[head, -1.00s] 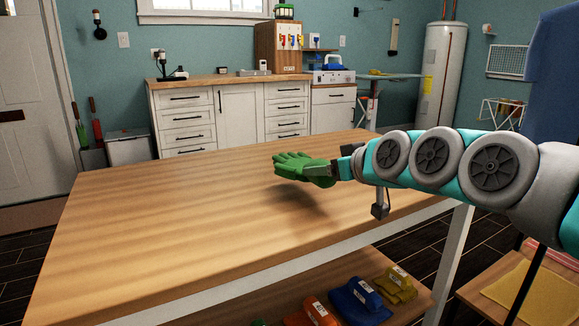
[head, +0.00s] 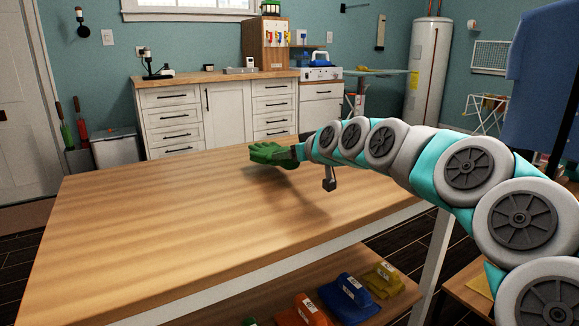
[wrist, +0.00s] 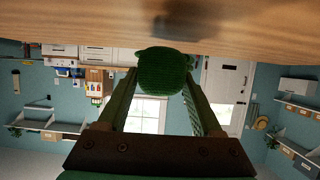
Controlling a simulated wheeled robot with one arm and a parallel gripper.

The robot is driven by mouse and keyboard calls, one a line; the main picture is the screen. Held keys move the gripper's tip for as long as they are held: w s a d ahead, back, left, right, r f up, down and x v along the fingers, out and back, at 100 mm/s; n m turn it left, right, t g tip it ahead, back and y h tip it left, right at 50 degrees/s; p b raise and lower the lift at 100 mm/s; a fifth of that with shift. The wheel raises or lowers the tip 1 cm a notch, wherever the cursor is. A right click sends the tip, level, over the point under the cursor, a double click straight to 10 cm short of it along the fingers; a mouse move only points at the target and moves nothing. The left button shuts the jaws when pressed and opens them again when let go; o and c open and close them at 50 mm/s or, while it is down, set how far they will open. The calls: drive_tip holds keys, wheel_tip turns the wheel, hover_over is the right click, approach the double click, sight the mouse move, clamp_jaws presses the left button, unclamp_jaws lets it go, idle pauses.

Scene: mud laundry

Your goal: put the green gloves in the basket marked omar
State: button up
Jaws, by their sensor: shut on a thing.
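The green gloves (head: 270,153) are in my gripper (head: 297,152), held a little above the wooden table top, with their shadow on the wood below. In the wrist view the green gloves (wrist: 163,70) sit between the two fingers of my gripper (wrist: 163,85), which is shut on them. Several labelled things lie on the shelf under the table: an orange one (head: 305,312), a blue one (head: 350,297) and a yellow one (head: 384,279). Their labels are too small to read. I cannot make out a basket marked omar.
The wooden table (head: 130,215) has a wide bare top. White cabinets (head: 225,113) line the back wall, with a key cabinet (head: 272,45) and a blue-topped case (head: 320,72) on and beside them. A white water heater (head: 426,75) stands at the back right.

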sight(293, 166)
drive_tip(key=shift+w+f, duration=0.1)
drive_tip(key=shift+f, duration=1.6)
drive_tip(key=shift+f, duration=0.1)
drive_tip(key=o, duration=1.5)
